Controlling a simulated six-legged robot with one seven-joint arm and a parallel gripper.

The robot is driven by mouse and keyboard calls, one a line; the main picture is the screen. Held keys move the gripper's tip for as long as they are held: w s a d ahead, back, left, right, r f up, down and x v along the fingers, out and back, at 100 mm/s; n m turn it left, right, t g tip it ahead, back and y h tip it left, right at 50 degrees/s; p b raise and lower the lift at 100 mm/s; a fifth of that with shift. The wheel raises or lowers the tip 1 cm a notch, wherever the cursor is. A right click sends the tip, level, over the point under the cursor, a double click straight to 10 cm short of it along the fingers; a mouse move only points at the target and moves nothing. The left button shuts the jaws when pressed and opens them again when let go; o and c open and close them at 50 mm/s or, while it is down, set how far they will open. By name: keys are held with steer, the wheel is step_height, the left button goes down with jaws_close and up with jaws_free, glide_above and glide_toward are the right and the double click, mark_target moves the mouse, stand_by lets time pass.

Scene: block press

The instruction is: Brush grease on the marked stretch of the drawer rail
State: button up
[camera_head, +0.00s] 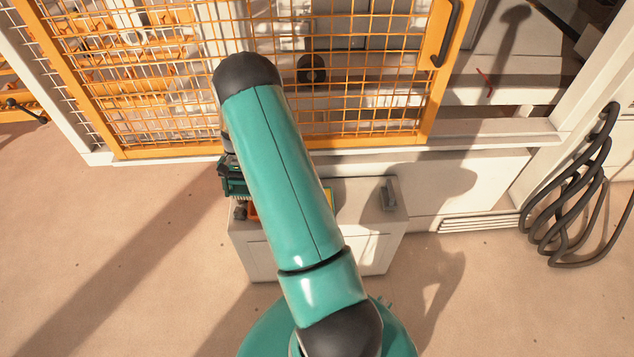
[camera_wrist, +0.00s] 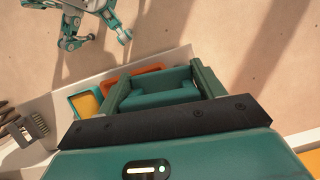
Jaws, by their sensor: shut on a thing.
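My gripper (camera_head: 235,180) is at the left of my teal arm in the head view, partly hidden by it, over the left end of a white cabinet. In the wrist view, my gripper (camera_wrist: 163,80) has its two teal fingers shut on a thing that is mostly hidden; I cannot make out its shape. I cannot pick out a brush, the grease or a marked stretch of drawer rail in either view. An orange thing (camera_wrist: 147,71) lies beyond the fingers in the wrist view, and its edge shows beside my arm in the head view (camera_head: 252,212).
The white cabinet (camera_head: 360,222) stands against a machine with an orange mesh door (camera_head: 370,90). A teal-edged yellow tray (camera_wrist: 86,105) and a grey ridged part (camera_wrist: 37,125) sit on the cabinet. Black hoses (camera_head: 580,190) hang at right. The floor at left is clear.

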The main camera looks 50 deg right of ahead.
steer(key=s+d+f+m+t, duration=0.25)
steer(key=s+d+m, duration=0.4)
steer(key=d, duration=0.35)
steer(key=s+d+f+m+t, duration=0.2)
steer(key=s+d+f+m, duration=0.3)
steer(key=s+d, duration=0.4)
steer(key=shift+m, duration=0.65)
steer(key=shift+w+d+f, duration=0.15)
steer(key=shift+d+f, duration=0.05)
steer(key=shift+f, duration=0.5)
steer(key=shift+w+d+f, duration=0.15)
steer(key=shift+f, duration=0.6)
steer(key=shift+w+d+f, duration=0.15)
steer(key=shift+d+f, duration=0.05)
steer(key=shift+f, duration=0.5)
steer(key=shift+f, duration=0.6)
step_height(320, 180, up, 7)
steer(key=shift+r, duration=0.1)
